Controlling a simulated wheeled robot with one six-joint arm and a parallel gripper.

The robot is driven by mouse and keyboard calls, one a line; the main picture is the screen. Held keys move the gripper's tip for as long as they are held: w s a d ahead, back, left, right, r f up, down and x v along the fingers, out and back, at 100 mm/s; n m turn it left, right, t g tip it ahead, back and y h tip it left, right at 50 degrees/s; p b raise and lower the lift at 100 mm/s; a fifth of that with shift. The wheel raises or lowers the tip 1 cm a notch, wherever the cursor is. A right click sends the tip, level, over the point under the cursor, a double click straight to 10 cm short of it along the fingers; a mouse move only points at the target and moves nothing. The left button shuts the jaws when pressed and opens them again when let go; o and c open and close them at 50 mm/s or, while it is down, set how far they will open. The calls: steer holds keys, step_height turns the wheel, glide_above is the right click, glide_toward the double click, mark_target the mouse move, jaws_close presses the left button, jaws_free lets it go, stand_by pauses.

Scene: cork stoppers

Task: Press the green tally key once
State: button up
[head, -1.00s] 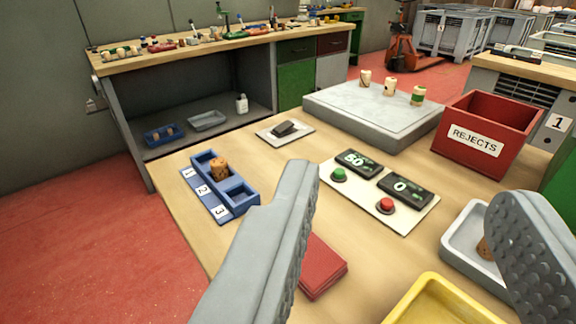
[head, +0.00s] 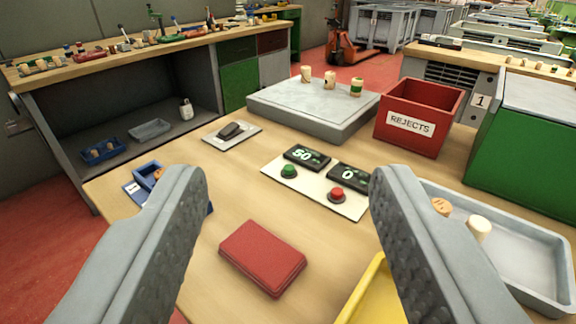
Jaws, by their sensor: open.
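The green tally key (head: 289,171) is a round button on a white plate (head: 310,187) in the middle of the table. A black counter (head: 306,155) reading 50 stands behind it. A red key (head: 337,195) sits to its right on the same plate, with a counter (head: 348,177) reading 0. My gripper (head: 288,185) is open and empty, its two grey fingers wide apart. The green key shows between the fingertips in the picture, beyond them and apart from both.
A red pad (head: 262,257) lies nearer. A blue rack (head: 138,188) is partly hidden behind the left finger. A grey tray (head: 520,255) with corks and a yellow tray (head: 372,295) are at right. A grey slab (head: 313,108) with corks and the red REJECTS bin (head: 420,117) stand behind.

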jaws_close()
stand_by(1.5)
